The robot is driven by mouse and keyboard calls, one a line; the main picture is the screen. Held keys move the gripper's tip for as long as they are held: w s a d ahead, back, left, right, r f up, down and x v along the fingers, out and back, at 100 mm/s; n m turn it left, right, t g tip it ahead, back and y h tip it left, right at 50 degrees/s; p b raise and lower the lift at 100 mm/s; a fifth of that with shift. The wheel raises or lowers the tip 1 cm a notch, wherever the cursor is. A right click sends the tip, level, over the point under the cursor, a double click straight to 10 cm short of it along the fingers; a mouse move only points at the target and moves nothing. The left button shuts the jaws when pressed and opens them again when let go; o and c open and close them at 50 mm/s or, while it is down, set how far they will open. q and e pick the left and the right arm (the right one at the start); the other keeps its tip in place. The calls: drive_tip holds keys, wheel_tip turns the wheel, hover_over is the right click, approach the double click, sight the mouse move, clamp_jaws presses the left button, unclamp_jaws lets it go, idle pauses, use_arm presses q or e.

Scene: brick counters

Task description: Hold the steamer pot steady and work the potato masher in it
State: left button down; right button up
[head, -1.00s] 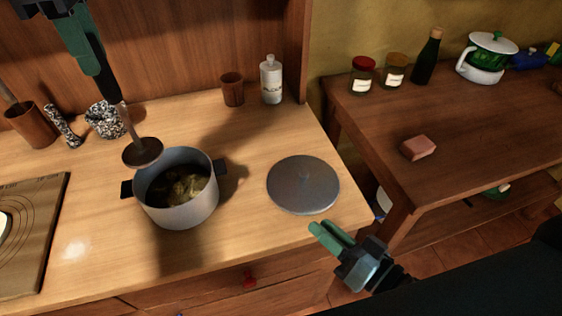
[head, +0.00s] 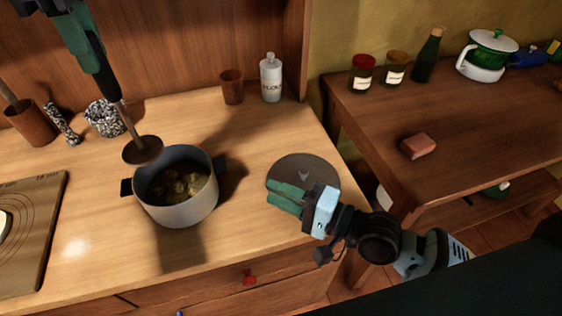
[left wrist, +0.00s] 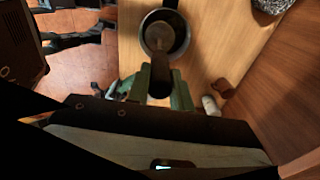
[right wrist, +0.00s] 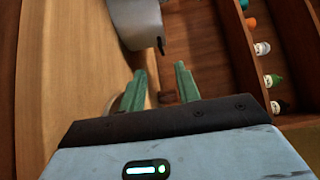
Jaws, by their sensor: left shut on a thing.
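The grey steamer pot (head: 178,205) stands upright on the wooden counter with yellowish lumps (head: 178,187) inside. It also shows in the left wrist view (left wrist: 184,42) and the right wrist view (right wrist: 138,20). My left gripper (head: 92,60) is shut on the handle of the potato masher (head: 143,150). The masher's round brown head hangs above the pot's back-left rim, and whether it touches the rim is unclear. My right gripper (head: 287,198) is right of the pot, over the front of the grey lid, apart from the pot. Its fingers (right wrist: 161,85) are open with nothing between them.
The lid (head: 308,166) lies flat on the counter right of the pot. A white bottle (head: 271,80), brown cup (head: 232,89) and speckled pot (head: 106,119) stand behind. A board (head: 40,225) lies left. A side table (head: 470,130) stands right.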

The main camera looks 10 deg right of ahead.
sight(225, 172)
drive_tip(key=shift+w+a, duration=0.1)
drive_tip(key=x, duration=1.1)
drive_tip(key=shift+w+a, duration=0.2)
drive_tip(key=shift+a, duration=0.15)
clamp_jaws()
